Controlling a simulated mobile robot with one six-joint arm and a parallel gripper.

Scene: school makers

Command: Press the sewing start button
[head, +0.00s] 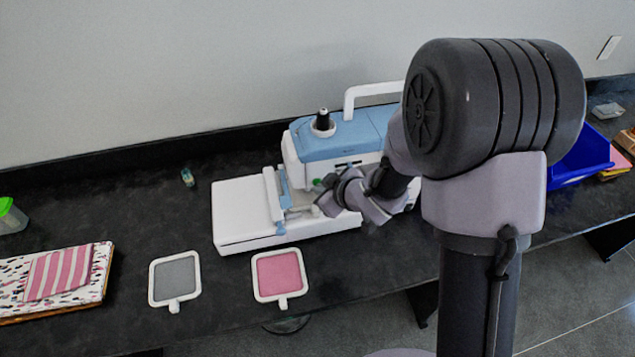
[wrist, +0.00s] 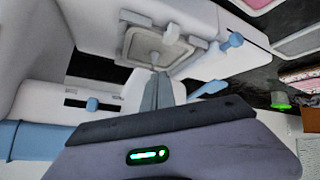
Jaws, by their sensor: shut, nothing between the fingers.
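The blue and white sewing machine (head: 350,130) stands on the dark bench. Its white bed with the hoop arm (head: 240,210) reaches out to the left. My gripper (head: 326,206) is in front of the machine's head, low over the bed. A small green spot (head: 317,182) shows beside it; I cannot tell whether it is the start button or a light on my gripper. In the wrist view my gripper (wrist: 155,75) is shut and empty, its tips close to a white framed hoop (wrist: 150,45). I cannot tell whether the tips touch anything. No start button is clearly visible.
A grey hoop (head: 175,277) and a pink hoop (head: 279,274) lie in front. Folded fabrics (head: 60,280) are at the left. A small green-topped spool (head: 187,177) stands behind the bed. A blue bin (head: 580,155) is at the right, behind my arm.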

